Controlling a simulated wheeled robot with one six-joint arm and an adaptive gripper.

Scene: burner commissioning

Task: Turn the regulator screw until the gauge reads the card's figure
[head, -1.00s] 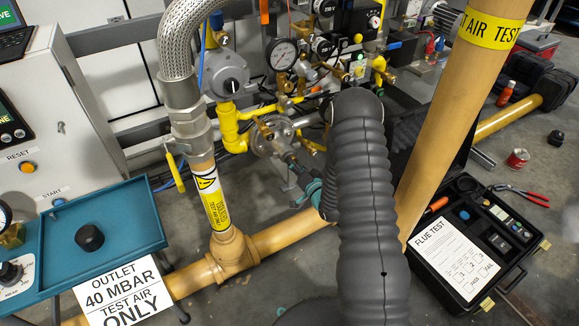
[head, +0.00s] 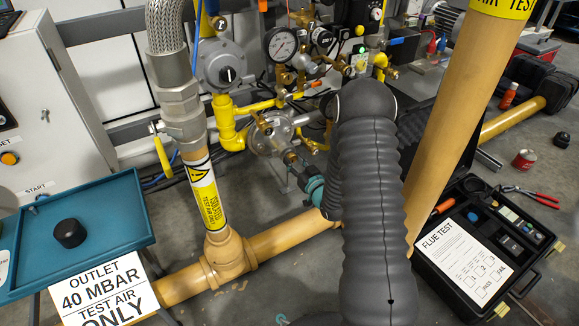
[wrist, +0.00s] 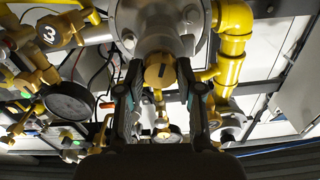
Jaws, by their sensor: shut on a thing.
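The regulator (head: 268,136) is a silver round body on the yellow pipework in the head view. It also shows at the top of the wrist view (wrist: 160,20). Its brass screw (wrist: 158,74) points down between my fingers. My gripper (wrist: 158,80) is shut on this screw from both sides; in the head view my arm partly hides the grip. The card (head: 98,292) reads "OUTLET 40 MBAR TEST AIR ONLY".
A black cap (head: 70,233) sits on the teal tray (head: 110,205) at left. A beige upright pipe (head: 455,120) stands right of my arm. An open black case (head: 480,245) with a flue test sheet lies on the floor. Valves and hoses crowd the regulator.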

